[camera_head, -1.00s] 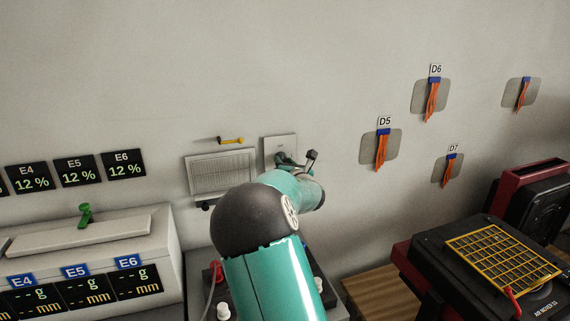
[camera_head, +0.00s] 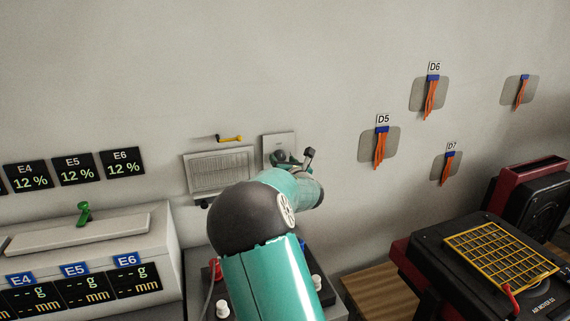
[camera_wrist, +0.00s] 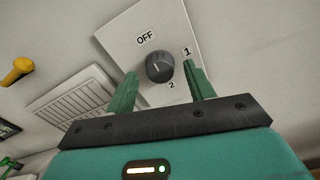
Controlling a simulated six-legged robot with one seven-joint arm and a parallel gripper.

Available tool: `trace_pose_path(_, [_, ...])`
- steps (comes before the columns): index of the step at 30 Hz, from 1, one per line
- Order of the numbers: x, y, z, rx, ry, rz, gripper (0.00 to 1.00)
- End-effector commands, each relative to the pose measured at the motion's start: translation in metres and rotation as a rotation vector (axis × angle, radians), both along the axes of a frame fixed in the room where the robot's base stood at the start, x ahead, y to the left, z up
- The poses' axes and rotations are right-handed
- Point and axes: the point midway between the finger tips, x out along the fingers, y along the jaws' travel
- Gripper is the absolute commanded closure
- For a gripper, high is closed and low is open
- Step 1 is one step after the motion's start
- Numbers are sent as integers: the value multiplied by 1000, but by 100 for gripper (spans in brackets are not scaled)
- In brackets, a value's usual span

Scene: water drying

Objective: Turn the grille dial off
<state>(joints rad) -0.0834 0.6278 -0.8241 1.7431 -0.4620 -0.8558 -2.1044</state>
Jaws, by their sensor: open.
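The grille dial (camera_wrist: 159,67) is a dark round knob on a pale wall plate (camera_wrist: 122,32) marked OFF, 1 and 2 in the wrist view. Its light pointer line appears to face down-left to up-right; I cannot tell exactly which mark it points to. My gripper (camera_wrist: 162,75) is open, its green fingers on either side of the dial, with gaps visible between them and it. In the head view the plate (camera_head: 279,141) shows on the wall beyond my arm, and the dial is hidden behind my gripper (camera_head: 287,160).
The wall grille (camera_head: 218,172) is left of the plate, with a yellow-handled item (camera_head: 230,138) above it; that handle also shows in the wrist view (camera_wrist: 17,71). Orange tassels on grey pads (camera_head: 380,147) hang to the right. A black machine with a yellow grid (camera_head: 500,255) stands lower right.

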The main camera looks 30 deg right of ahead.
Motion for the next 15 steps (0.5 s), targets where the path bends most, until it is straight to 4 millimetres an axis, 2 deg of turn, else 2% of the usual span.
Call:
trace_pose_path(4, [-9, 2, 1, 0, -1, -1, 47])
trace_pose_path(7, [-24, 6, 1, 3, -2, 0, 47])
trace_pose_path(15, [-82, 22, 1, 5, -2, 0, 47])
